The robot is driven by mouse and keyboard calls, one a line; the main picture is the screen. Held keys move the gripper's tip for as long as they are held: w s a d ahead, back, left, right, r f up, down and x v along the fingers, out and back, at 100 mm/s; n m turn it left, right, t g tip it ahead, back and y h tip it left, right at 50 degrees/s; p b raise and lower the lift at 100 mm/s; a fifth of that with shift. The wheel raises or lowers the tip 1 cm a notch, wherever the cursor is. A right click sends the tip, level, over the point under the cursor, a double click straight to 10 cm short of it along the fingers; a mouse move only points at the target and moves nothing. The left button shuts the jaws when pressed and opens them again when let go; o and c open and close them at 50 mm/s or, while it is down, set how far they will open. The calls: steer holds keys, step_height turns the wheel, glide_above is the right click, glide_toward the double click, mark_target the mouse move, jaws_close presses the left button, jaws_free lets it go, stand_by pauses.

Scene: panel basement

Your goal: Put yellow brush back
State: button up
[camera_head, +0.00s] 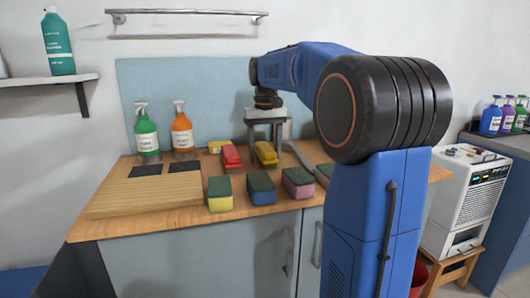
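The yellow brush (266,154) lies on the wooden counter near its back, right of a red brush (231,157). My gripper (264,143) points down over it, its two grey fingers spread apart, one toward each side of the brush. The fingertips are small in this view, so I cannot tell whether they touch the brush. My blue and black arm covers the right part of the counter.
Several two-coloured sponges (220,194) stand along the counter's front. A green spray bottle (146,134) and an orange one (181,131) stand at the back left. A slatted wooden board (140,198) lies at the left. A rail (187,15) hangs above.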

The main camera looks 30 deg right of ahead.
mark_target(265, 147)
step_height(265, 147, up, 12)
steer(key=shift+r, duration=0.15)
stand_by(0.5)
steer(key=shift+s, duration=0.1)
stand_by(0.4)
